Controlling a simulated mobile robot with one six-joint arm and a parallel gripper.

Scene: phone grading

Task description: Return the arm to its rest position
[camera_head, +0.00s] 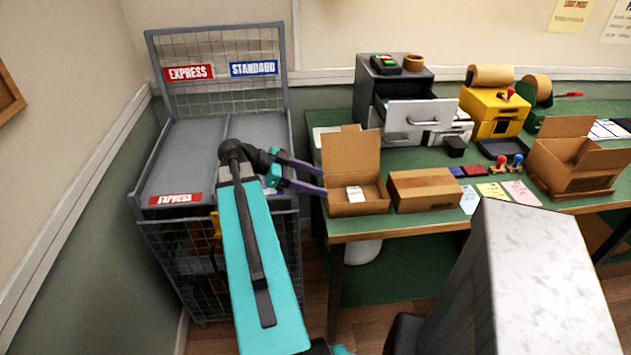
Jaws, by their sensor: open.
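My gripper (322,180) is open, with two purple fingers pointing right. Nothing shows between the fingers. It is at the left end of the green table (405,222), just left of an open cardboard box (351,160). The lower finger's tip is close to the box's left side; I cannot tell whether it touches. A small white item (355,194) lies in the open box. My teal arm reaches up from the bottom of the view in front of the wire cart, and hides part of it.
The wire cart (282,100) has EXPRESS and STANDARD signs. A closed box (432,189), a grey drawer unit (364,92) with an open drawer, a yellow machine (493,112), stamps (516,162) and another open box (573,165) stand on the table. A wall is at left.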

